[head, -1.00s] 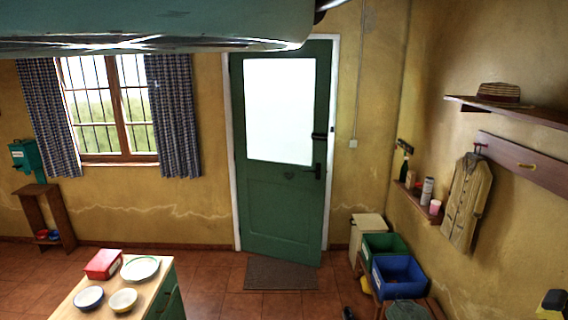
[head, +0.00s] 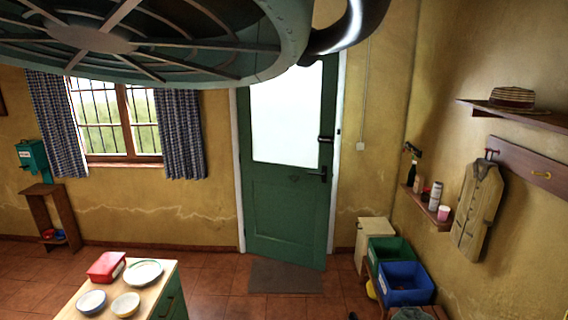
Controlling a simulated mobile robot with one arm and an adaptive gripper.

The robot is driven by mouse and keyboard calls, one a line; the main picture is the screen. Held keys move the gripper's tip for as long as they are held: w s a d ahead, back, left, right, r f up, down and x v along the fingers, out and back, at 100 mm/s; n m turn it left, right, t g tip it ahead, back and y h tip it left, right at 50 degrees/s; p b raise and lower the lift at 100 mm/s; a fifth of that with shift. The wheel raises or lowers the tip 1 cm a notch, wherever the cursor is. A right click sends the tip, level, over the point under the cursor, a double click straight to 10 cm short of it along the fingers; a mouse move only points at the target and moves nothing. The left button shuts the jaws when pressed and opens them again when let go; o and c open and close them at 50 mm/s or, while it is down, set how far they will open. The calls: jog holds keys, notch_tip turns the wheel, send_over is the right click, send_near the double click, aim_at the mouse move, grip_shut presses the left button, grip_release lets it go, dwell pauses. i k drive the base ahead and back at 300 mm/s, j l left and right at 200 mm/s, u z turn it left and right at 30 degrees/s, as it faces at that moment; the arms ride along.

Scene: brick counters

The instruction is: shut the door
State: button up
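The green door (head: 285,215) has a large bright pane in its upper half and stands in a white frame in the back wall. It looks slightly ajar into the room: its bottom edge slants toward me at the right, beyond the wall line. The top of the door is hidden by a large teal ribbed round thing (head: 215,65) overhead. My gripper is not in view.
A mat (head: 286,276) lies before the door. A small counter (head: 78,308) with bowls, a plate and a red box stands at front left. Green and blue bins (head: 403,297) stand right of the door. Tiled floor between counter and bins looks clear.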

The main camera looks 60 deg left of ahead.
aim_at(286, 208)
jog(key=i+j+u, duration=0.8)
jog(key=i+u, duration=0.2)
jog(key=i, duration=0.15)
jog(key=i+j+u, duration=0.1)
jog(key=i+u, duration=0.25)
jog(key=i, duration=2.05)
jog(key=i+j+z, duration=0.2)
jog(key=i, duration=0.3)
jog(key=i+z, duration=0.2)
jog(key=i, duration=0.35)
jog(key=i+j+z, duration=0.2)
jog(key=i, duration=0.25)
jog(key=j, duration=0.1)
